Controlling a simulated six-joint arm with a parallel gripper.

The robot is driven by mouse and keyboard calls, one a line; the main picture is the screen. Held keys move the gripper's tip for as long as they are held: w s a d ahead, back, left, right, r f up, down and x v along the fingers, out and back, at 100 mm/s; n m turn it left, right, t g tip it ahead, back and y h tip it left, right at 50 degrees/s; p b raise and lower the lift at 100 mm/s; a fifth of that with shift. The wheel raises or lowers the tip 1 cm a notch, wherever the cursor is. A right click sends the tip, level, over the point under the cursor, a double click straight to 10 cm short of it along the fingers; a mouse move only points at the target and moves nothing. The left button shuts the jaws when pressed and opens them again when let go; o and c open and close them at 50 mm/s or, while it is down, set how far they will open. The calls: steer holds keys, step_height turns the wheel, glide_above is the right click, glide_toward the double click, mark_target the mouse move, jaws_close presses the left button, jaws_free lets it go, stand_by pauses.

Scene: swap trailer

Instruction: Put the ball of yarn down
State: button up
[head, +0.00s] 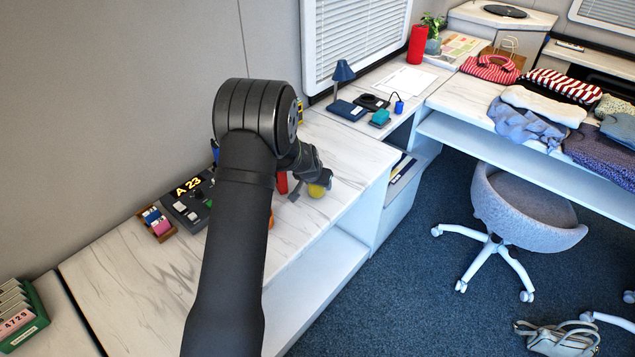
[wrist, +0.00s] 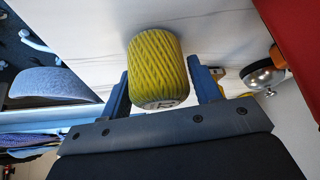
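The ball of yarn (wrist: 157,65) is yellow, wound in ridges, with a pale printed label at its near end in the wrist view. My gripper (wrist: 160,85) has one blue finger on each side of it, both seeming to touch it, so it looks shut on the yarn. In the head view the yarn (head: 316,191) shows just below my gripper (head: 322,182), over the white marbled worktop (head: 345,155) near its front edge. I cannot tell whether the yarn touches the worktop. My arm hides part of the worktop.
A red object (head: 282,183) stands left of the yarn. In the wrist view a metal-and-orange round thing (wrist: 264,73) is close on the right. A dark panel marked A 23 (head: 187,200) is farther left. The worktop right of the yarn is clear. A grey chair (head: 525,208) stands beyond.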

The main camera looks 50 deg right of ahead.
steer(key=shift+o, duration=1.1)
steer(key=shift+r, duration=0.2)
steer(key=v, duration=1.2)
steer(key=shift+f, duration=0.15)
steer(key=x, duration=1.2)
